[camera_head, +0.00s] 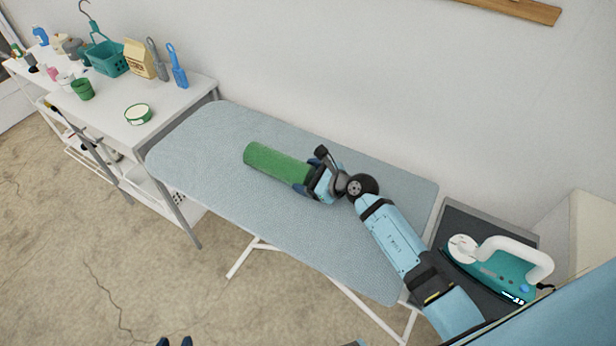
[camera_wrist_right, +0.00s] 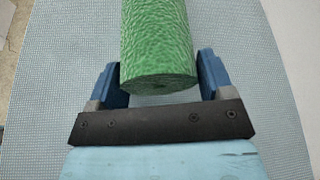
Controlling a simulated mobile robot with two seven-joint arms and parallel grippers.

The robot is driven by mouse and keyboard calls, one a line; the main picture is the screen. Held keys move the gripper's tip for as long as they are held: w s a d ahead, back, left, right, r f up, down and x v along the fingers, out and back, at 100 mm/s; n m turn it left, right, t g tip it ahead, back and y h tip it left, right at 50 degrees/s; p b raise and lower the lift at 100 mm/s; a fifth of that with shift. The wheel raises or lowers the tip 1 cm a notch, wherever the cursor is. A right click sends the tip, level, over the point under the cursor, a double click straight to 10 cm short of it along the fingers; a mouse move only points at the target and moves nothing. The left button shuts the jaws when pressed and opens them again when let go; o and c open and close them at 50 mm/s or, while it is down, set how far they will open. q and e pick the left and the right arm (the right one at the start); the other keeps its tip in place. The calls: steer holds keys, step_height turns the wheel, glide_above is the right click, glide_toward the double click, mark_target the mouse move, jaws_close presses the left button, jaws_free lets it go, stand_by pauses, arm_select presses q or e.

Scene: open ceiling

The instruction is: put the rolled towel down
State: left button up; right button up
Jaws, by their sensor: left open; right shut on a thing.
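The rolled towel (camera_head: 275,163) is a green cylinder over the blue-grey ironing board (camera_head: 215,130). I cannot tell whether it touches the cover. My right gripper (camera_head: 304,186) is shut on the towel's near end, with the far end sticking out to the left. In the right wrist view the towel (camera_wrist_right: 157,45) lies between the two blue fingers of the right gripper (camera_wrist_right: 158,85), its flat end facing the palm. My left gripper (camera_head: 174,342) shows only its dark fingertips at the bottom edge; they are apart and empty, away from the board.
A white table (camera_head: 150,132) at the left holds a green bowl (camera_head: 138,114), a green cup (camera_head: 82,89), a teal basket (camera_head: 107,58), a carton (camera_head: 139,58) and brushes. A teal iron (camera_head: 500,268) stands right of the board. The board around the towel is clear.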

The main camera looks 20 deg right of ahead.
steer(key=shift+f, duration=0.1)
steer(key=o, duration=1.1)
